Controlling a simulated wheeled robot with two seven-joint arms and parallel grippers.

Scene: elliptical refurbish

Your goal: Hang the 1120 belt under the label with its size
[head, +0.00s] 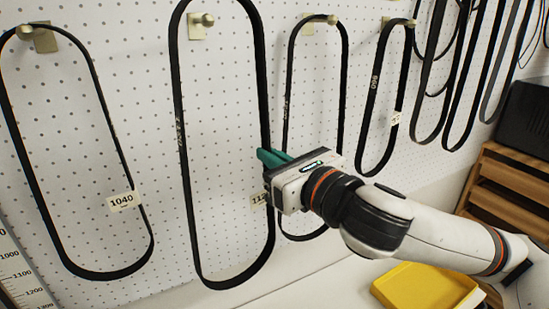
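A long black belt (184,150) stands in front of the pegboard, with a white tag (259,199) reading "112", the rest hidden by my gripper. The size labels on the board are out of frame. My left gripper is not in view.
A belt tagged 1040 (122,201) hangs at the left. Another belt (346,80) hangs just right of the long belt, partly behind my gripper. More belts (372,100) hang further right. A yellow tray (405,287), a wooden rack (512,175) and a ruler (22,280) are lower down.

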